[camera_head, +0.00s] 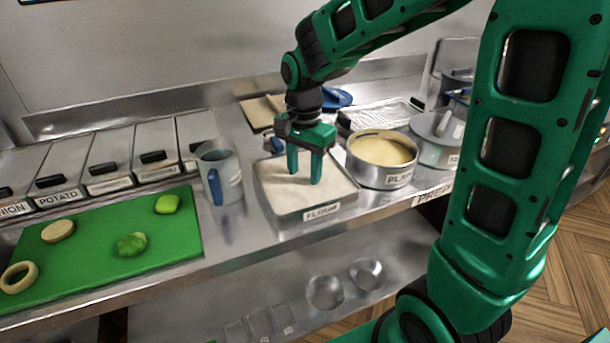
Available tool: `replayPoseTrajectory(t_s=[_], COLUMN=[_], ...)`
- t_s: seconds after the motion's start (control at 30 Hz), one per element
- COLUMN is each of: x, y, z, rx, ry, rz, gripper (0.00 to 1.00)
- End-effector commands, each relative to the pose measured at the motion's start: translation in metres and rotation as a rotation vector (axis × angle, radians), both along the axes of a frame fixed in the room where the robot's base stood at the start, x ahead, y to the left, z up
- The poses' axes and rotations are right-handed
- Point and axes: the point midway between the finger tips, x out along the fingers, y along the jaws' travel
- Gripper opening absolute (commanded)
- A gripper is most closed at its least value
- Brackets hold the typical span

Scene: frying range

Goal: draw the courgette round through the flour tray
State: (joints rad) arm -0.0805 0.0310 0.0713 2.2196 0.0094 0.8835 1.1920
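My gripper (304,177) is over the flour tray (320,212), a grey square tray labelled FLOUR and filled with pale flour. Its two green fingers point down with a clear gap between them, and I see nothing held there. The fingertips are at or close above the flour; I cannot tell if they touch it. On the green board (90,268) at left lie a green-skinned piece (132,244) and a brighter green piece (167,204). I cannot tell for sure which is the courgette round. No round shows on the flour.
A pale round (58,230) and a pale ring (19,277) also lie on the board. A grey jug (219,172) with a blue handle stands left of the tray. A round pan (381,172) of yellowish contents stands close on the right. Lidded bins (115,158) line the back left.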

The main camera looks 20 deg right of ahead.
Motion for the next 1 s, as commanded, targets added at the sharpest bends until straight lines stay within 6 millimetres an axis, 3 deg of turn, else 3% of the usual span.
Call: replayPoseTrajectory(t_s=[0.37, 1.0], x=[0.0, 0.0], y=[0.017, 0.004], z=[0.0, 0.0], rx=[0.0, 0.0], ry=[0.0, 0.0], rz=[0.0, 0.0], gripper=[0.27, 0.27])
